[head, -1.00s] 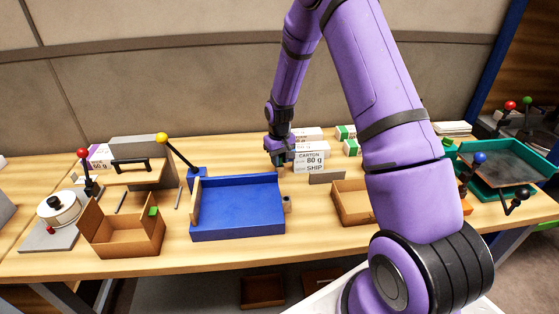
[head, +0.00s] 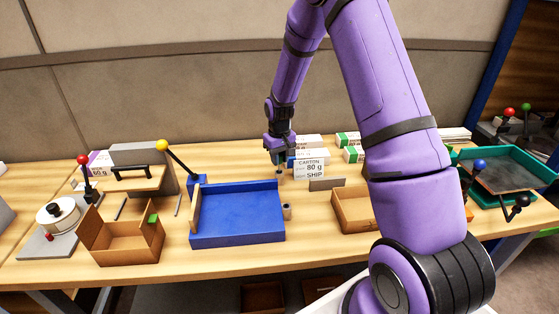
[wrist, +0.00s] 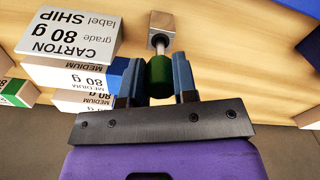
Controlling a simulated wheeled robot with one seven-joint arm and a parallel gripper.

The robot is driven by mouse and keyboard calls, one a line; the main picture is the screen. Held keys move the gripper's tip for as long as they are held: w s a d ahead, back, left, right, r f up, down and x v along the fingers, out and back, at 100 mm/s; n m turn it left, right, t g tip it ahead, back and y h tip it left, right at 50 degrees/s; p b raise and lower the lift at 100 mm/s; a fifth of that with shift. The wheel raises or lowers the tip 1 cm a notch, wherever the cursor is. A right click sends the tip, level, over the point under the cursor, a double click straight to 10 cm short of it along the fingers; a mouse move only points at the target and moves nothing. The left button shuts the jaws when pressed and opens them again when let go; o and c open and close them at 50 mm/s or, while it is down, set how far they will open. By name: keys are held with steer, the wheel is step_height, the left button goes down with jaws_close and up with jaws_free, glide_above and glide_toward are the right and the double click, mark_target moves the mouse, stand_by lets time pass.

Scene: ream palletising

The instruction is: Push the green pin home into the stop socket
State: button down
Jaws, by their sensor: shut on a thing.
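My gripper (wrist: 159,80) is shut on the green pin (wrist: 159,70) in the wrist view, with a blue-grey finger on each side of its green head. The pin's pale shaft (wrist: 160,46) points away from the fingers toward a small block with a grey face (wrist: 160,39), which looks like the stop socket. I cannot tell whether the shaft's tip is in it or just in front.
White cartons (head: 309,167) stand close right of my gripper. A grey plate (head: 326,184) and an open cardboard box (head: 352,207) are right of the blue tray. A yellow-knobbed lever (head: 162,146) rises at its back left. Another open box (head: 122,241) is farther left.

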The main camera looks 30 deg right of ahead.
steer(key=shift+r, duration=0.75)
steer(key=shift+r, duration=0.15)
steer(key=shift+r, duration=1.9)
